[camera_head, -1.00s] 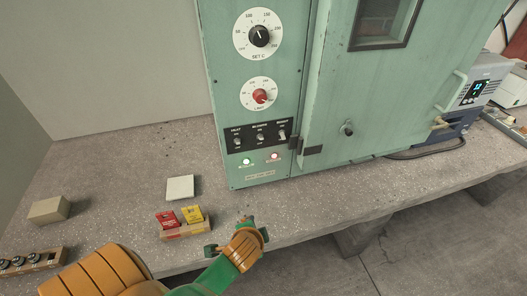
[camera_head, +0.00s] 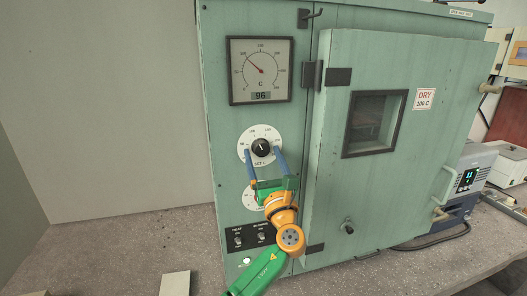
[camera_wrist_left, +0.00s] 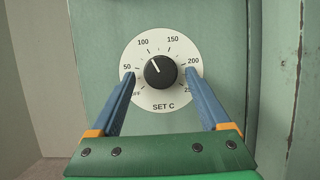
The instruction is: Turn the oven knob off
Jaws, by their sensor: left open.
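The black oven knob (camera_head: 262,147) sits on a white round dial marked SET C, on the oven's green front panel (camera_head: 222,120). In the left wrist view the knob (camera_wrist_left: 160,71) has its white pointer up and slightly left, close to the 100 mark; OFF is at the dial's lower left. My left gripper (camera_head: 264,154) is open, with its blue fingers pointing at the panel. In the left wrist view, one fingertip is on each side of the knob, with a gap to it. Whether the tips touch the dial cannot be told. My right gripper is out of view.
A square gauge (camera_head: 261,70) above reads 96. A lower dial (camera_head: 249,199) and part of the switch panel (camera_head: 239,239) are behind my left gripper and arm. The oven door (camera_head: 408,110) stands out to the right, near the arm. Open wall lies left.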

